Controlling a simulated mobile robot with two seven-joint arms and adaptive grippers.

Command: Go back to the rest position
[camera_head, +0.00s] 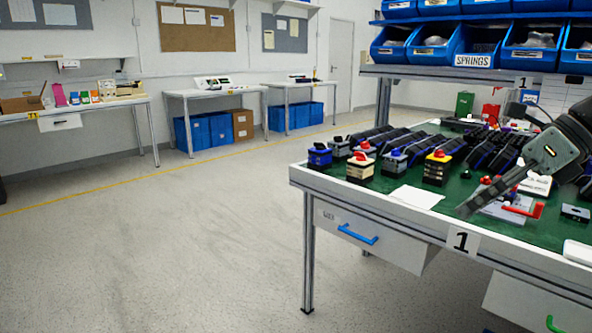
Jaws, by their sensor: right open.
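My right gripper (468,207) comes in from the right edge, above the front part of the green-topped workbench (400,186). It is open, with nothing seen between its fingers. Its fingers point down and left. Below and around it lie a white sheet and a red piece (523,210). Several switch boxes stand upright to its left, apart from it: a blue one (320,157), a beige one with a red knob (361,170), a grey one with a blue top (394,164) and a yellow and black one with a red knob (437,170). My left gripper is not in view.
Rows of dark parts (480,150) fill the bench behind the boxes. A shelf of blue bins (432,45) marked SPRINGS stands over the back. A white paper (417,198) lies near the front edge. The floor (150,250) at left is clear; side tables (215,93) line the wall.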

